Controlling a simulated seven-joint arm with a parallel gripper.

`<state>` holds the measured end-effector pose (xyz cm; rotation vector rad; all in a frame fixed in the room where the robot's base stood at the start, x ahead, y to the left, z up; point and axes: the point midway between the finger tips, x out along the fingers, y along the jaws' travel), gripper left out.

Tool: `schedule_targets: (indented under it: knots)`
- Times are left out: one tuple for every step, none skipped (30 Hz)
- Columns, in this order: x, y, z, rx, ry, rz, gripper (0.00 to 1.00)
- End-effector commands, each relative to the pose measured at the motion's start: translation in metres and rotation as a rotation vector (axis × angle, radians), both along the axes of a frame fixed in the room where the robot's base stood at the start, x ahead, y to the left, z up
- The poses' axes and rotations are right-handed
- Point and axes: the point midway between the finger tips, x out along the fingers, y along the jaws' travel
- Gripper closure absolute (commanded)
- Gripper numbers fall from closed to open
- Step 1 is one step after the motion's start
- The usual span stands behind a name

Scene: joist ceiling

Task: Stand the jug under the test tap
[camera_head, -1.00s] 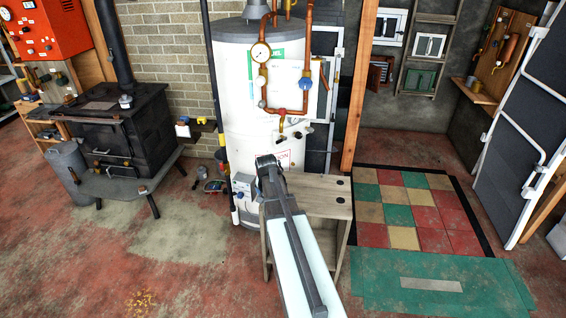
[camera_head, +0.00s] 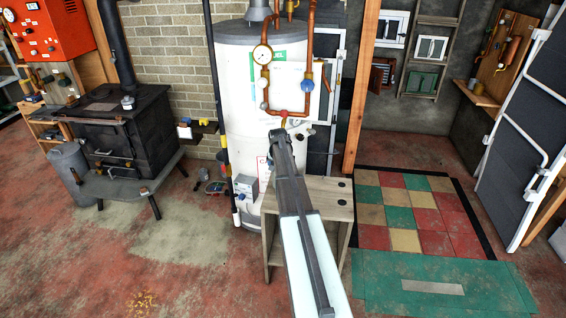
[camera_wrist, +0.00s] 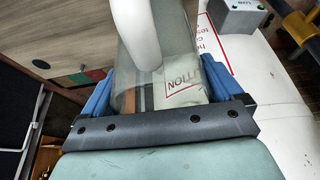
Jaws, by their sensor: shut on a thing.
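The jug (camera_wrist: 180,84) is clear, with a thick white handle (camera_wrist: 138,30). It shows in the wrist view between the blue fingers of my gripper (camera_wrist: 158,88), which is shut on it. In the head view my gripper (camera_head: 279,138) is in front of the white tank and hides the jug. Copper pipes with brass fittings hang on the tank front. A small brass fitting (camera_head: 284,122), seemingly the test tap, shows just above my gripper's end, partly hidden. I cannot tell the gap between jug and tap.
The white tank (camera_head: 237,110) stands behind my gripper, with a gauge (camera_head: 262,54) on its pipework. A wooden cabinet (camera_head: 325,197) stands in front of the tank, to the right. A black stove (camera_head: 130,140) is at the left. The checkered floor at right is clear.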

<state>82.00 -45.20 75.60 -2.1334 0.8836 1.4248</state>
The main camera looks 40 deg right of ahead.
Motion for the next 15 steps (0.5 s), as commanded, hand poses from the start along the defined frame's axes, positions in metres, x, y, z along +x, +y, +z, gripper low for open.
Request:
schedule_targets:
  knots:
    - [0.002,-0.001,0.0,0.0,0.0,0.0,0.41]
    - [0.002,-0.002,0.0,0.0,0.0,0.0,0.41]
    - [0.003,-0.003,0.0,0.0,0.0,0.0,0.41]
    - [0.005,-0.004,0.0,0.0,0.0,0.0,0.41]
    - [0.006,-0.006,0.0,0.0,0.0,0.0,0.41]
    - [0.01,-0.009,0.0,0.0,0.0,0.0,0.41]
    - [0.013,-0.012,0.0,0.0,0.0,0.0,0.41]
    - [0.016,-0.015,0.0,0.0,0.0,0.0,0.41]
    - [0.02,-0.019,0.0,0.0,0.0,0.0,0.41]
    - [0.024,-0.022,0.0,0.0,0.0,-0.001,0.41]
    - [0.028,-0.026,0.0,0.0,0.0,-0.001,0.41]
    - [0.033,-0.031,0.0,0.0,0.0,-0.001,0.41]
    - [0.036,-0.034,0.0,0.0,0.0,-0.001,0.41]
    - [0.036,-0.034,-0.003,0.001,0.0,-0.001,0.41]
    - [0.032,-0.032,-0.01,0.001,0.001,0.0,0.41]
